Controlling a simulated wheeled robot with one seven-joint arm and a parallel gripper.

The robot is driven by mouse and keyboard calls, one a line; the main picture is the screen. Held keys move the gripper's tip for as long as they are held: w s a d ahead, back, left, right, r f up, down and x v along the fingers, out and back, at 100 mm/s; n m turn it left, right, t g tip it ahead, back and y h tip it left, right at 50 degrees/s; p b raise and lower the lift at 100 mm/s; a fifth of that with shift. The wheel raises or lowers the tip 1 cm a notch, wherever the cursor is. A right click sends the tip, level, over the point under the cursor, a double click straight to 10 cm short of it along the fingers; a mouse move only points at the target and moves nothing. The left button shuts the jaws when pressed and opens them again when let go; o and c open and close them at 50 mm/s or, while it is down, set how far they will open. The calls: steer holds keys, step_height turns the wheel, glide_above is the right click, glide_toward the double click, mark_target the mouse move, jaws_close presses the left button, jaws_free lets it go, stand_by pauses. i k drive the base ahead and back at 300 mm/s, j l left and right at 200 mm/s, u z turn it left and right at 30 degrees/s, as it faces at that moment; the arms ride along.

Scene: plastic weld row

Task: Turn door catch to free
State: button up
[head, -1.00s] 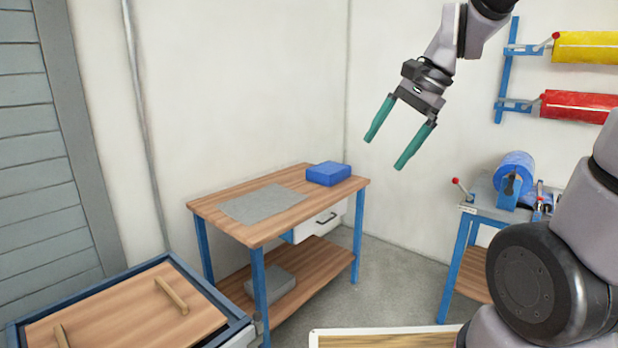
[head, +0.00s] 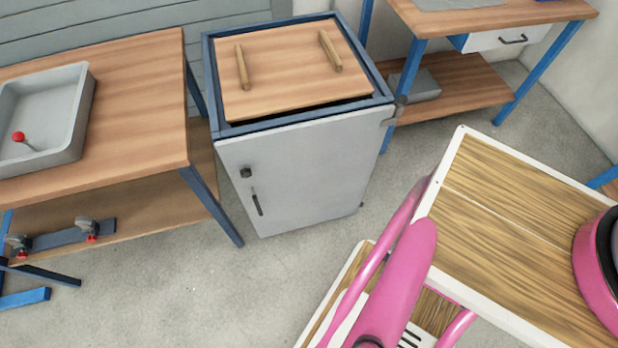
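The door catch looks to be the small dark knob (head: 246,172) on the upper left of a grey cabinet door (head: 300,165). I cannot clearly tell which way it is turned. A dark upright pull handle (head: 257,203) sits just below it. The door looks shut, with a hinge (head: 391,116) at its upper right. My gripper is out of view now, so nothing of it shows near the catch.
A blue-framed wooden lid (head: 290,70) with two bar grips tops the cabinet. A wooden bench (head: 130,110) with a grey tray (head: 70,135) stands close on the left. Another bench (head: 400,15) stands at the back right. Grey floor (head: 200,285) before the cabinet is clear.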

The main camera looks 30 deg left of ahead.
mark_target(246, 173)
steer(key=u, duration=1.6)
steer(key=k+j+u, duration=0.1)
steer(key=k+u, duration=0.2)
steer(key=k+j+u, duration=0.25)
steer(key=k, duration=0.15)
steer(key=j+z, duration=1.05)
